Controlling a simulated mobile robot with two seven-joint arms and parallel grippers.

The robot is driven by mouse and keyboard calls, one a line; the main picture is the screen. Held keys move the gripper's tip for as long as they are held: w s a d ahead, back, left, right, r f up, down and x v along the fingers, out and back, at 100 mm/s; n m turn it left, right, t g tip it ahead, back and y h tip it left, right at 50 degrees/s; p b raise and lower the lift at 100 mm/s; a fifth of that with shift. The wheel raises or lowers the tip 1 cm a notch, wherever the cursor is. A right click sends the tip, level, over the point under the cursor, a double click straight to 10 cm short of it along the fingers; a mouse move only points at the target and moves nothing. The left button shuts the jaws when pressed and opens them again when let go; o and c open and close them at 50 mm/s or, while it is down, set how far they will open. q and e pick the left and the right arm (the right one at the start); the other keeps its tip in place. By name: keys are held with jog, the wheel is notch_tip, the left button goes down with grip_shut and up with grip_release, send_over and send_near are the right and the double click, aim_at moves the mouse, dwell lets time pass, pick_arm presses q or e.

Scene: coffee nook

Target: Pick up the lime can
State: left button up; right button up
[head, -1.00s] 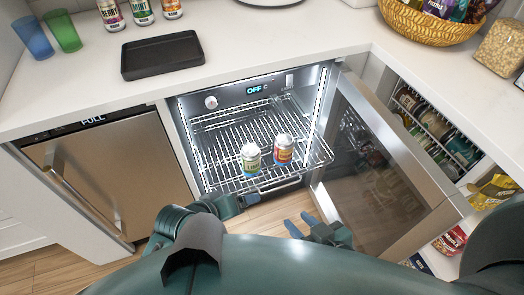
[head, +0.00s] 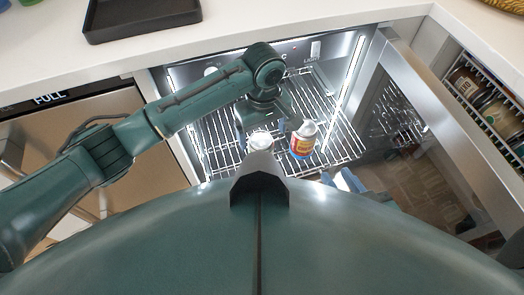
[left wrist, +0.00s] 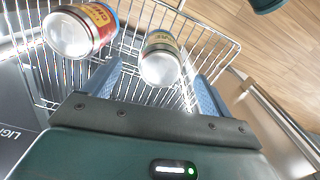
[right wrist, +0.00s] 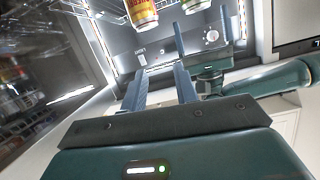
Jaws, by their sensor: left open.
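The lime can (head: 260,140) stands on the pulled-out wire rack of the fridge in the head view, with its lower part hidden behind my own body. In the left wrist view the lime can (left wrist: 160,62) is between the fingertips of my left gripper (left wrist: 158,84), which is open with a gap visible beside the can. My left arm reaches into the fridge from the left, its gripper (head: 250,118) just behind the can. My right gripper (right wrist: 158,85) is open and empty, below and in front of the rack; its blue fingers show in the head view (head: 345,180).
A red-and-yellow can (head: 303,140) stands right of the lime can on the rack (head: 335,140). The open fridge door (head: 440,130) bounds the right side. A black tray (head: 140,18) lies on the counter above.

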aim_at(263, 140)
pick_arm(q)
notch_tip(263, 140, down, 3)
jog(key=shift+f, duration=0.15)
jog(key=f+b, duration=0.1)
jog(key=f, duration=0.1)
jog(key=f+b, duration=0.1)
jog(key=f, duration=0.1)
jog(key=shift+w+a+f, duration=0.1)
jog(key=shift+a+f, duration=0.05)
jog(key=shift+a, duration=0.05)
jog(key=shift+f, duration=0.45)
pick_arm(e)
jog(key=f, duration=0.2)
jog(key=a+f+n, duration=0.1)
jog(key=shift+w, duration=0.4)
pick_arm(q)
jog(key=shift+c, duration=0.5)
jog(key=c, duration=1.3)
pick_arm(e)
jog(key=shift+r, duration=0.1)
pick_arm(q)
jog(key=shift+o, duration=0.2)
jog(key=shift+r, duration=0.1)
